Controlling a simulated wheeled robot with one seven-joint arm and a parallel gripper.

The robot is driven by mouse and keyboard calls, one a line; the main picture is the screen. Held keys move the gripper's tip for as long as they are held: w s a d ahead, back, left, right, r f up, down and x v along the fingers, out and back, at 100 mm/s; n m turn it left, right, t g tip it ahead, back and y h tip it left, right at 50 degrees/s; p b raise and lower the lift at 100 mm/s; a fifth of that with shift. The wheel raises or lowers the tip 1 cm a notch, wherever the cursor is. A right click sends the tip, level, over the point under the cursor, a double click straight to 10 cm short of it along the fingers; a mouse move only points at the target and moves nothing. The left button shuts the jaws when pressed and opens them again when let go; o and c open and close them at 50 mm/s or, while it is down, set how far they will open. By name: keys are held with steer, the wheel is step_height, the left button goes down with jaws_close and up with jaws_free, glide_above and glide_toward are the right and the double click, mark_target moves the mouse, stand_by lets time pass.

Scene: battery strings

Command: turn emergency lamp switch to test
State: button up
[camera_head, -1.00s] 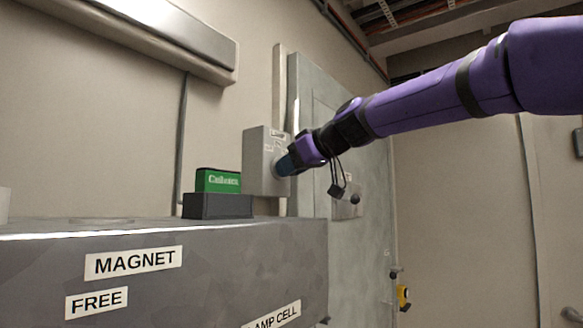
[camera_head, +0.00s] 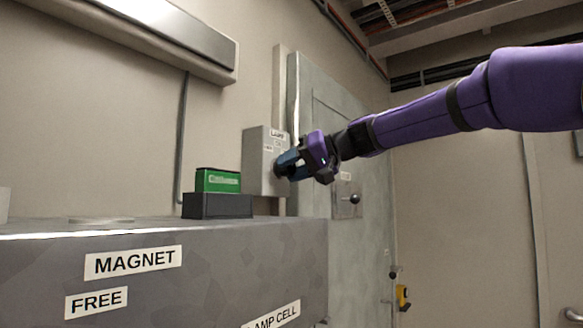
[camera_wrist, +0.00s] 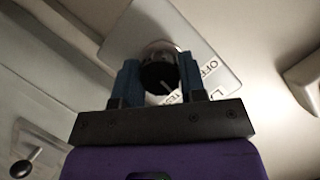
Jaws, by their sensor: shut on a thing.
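The lamp switch box (camera_head: 256,160) is a grey box on the wall, with white labels on its face. Its round black knob (camera_wrist: 158,76) shows in the wrist view, with a pale pointer line slanting to the lower right, roughly toward a partly covered label that seems to read TEST (camera_wrist: 176,98). An OFF label (camera_wrist: 210,68) lies to the right of the knob. My gripper (camera_head: 285,168) is at the box's face, its blue fingers on either side of the knob and shut on it. In the head view my gripper hides the knob.
A grey cabinet door (camera_head: 345,150) with a black handle (camera_head: 354,199) stands just right of the box. A green block (camera_head: 217,180) sits on a dark base on the grey bench (camera_head: 200,260) below left. Free room lies right of the arm.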

steer(key=m+y, duration=0.1)
steer(key=m, duration=0.1)
steer(key=shift+d+f+m+g+y, duration=0.1)
steer(key=shift+m+g+y, duration=0.2)
steer(key=shift+m+g, duration=0.1)
steer(key=m+y, duration=0.1)
steer(key=m, duration=0.2)
steer(key=shift+y, duration=0.3)
steer(key=shift+m, duration=0.3)
steer(key=o, duration=0.9)
steer(key=v, duration=1)
steer(key=shift+d, duration=0.4)
